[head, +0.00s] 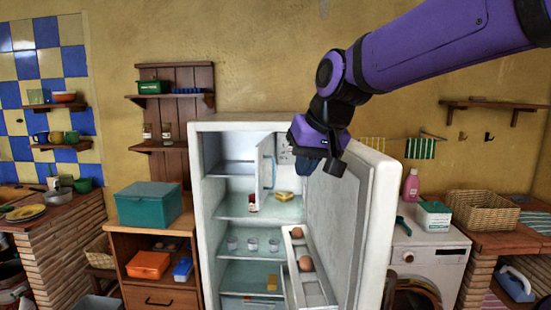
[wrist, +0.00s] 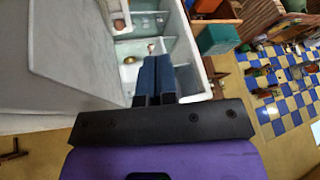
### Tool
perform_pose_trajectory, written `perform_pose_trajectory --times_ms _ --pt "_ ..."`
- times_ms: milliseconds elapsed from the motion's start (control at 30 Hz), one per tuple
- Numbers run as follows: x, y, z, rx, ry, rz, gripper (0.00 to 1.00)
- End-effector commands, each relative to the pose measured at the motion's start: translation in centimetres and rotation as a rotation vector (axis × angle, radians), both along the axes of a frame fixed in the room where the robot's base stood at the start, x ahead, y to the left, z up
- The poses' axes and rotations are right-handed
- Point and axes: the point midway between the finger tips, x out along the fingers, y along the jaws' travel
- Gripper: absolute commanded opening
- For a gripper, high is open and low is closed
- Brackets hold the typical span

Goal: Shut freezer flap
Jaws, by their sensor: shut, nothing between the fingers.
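The white fridge (head: 201,225) stands with its main door (head: 372,215) swung open to the right. Inside at the top, the freezer flap (head: 265,172) is a pale panel with a blue handle, standing open and jutting outward. The freezer compartment (head: 232,155) to its left is exposed. My gripper (head: 318,164) is right of the flap, in front of the upper inner side of the main door, apart from the flap in the picture. In the wrist view its blue fingers (wrist: 154,78) are together and empty, over the fridge interior. The flap is not clear in that view.
The main door's inner shelf (head: 312,285) holds eggs. A red-labelled jar (head: 253,203) and yellow food (head: 284,196) sit on the top glass shelf, with small jars below. A washing machine (head: 432,258) stands to the right and a wooden cabinet (head: 160,265) to the left.

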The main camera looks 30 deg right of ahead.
Motion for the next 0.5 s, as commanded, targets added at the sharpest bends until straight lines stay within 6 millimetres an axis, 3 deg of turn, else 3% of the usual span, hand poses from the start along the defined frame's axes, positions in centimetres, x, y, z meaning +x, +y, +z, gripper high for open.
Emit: perform_pose_trajectory --times_ms 267,500 --pt "8.3 -4.2 1.5 0.089 -0.028 -0.15 0.0" --pt "17.2 -10.7 1.4 0.181 -0.072 -0.322 0.0"
